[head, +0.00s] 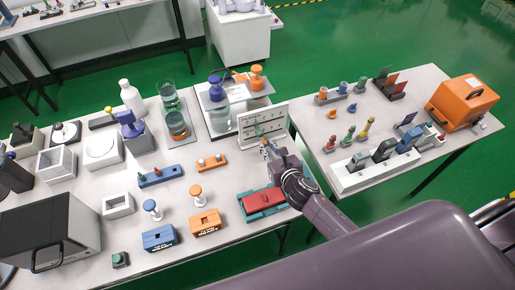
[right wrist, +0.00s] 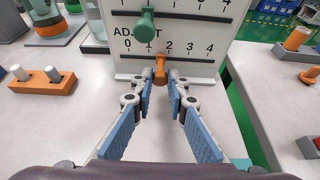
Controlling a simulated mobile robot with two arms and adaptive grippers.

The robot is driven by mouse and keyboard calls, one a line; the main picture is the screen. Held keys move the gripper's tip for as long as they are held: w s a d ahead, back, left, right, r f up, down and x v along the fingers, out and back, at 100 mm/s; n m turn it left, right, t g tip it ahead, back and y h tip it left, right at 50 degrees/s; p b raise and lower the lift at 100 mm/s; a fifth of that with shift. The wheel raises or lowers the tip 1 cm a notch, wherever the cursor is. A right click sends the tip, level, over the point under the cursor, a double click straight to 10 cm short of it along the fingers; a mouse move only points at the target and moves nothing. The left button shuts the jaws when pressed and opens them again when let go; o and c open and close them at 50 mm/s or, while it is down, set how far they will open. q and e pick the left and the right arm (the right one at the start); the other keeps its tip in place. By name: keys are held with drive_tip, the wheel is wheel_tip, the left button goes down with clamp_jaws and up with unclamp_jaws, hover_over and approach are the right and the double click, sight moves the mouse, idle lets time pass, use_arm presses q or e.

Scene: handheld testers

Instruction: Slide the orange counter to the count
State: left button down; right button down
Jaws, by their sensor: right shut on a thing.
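The white upright counter board (head: 279,111) stands near the right end of the left table; it also shows in the right wrist view (right wrist: 196,28). Its lower row is numbered 0 to 4. The orange counter (right wrist: 160,66) sits on the lower slot, below the gap between 1 and 2. A green counter (right wrist: 144,25) sits on the upper slot, toward the left. My right gripper (right wrist: 174,81) is shut on the orange counter, fingertips on either side of it. In the head view my right gripper (head: 267,150) is in front of the board. My left gripper is not in view.
A red and teal case (head: 264,202) lies close to my right arm. An orange block with pegs (head: 211,162) lies left of the board. A gap separates this table from the right table.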

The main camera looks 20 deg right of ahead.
drive_tip(key=shift+d, duration=0.7)
drive_tip(key=shift+a, duration=0.1)
drive_tip(key=c, duration=1.8)
unclamp_jaws()
drive_tip(key=shift+c, duration=0.2)
drive_tip(key=shift+s, duration=0.1)
drive_tip(key=v, duration=1.1)
drive_tip(key=shift+s+r, duration=0.25)
drive_tip(key=shift+s, duration=0.1)
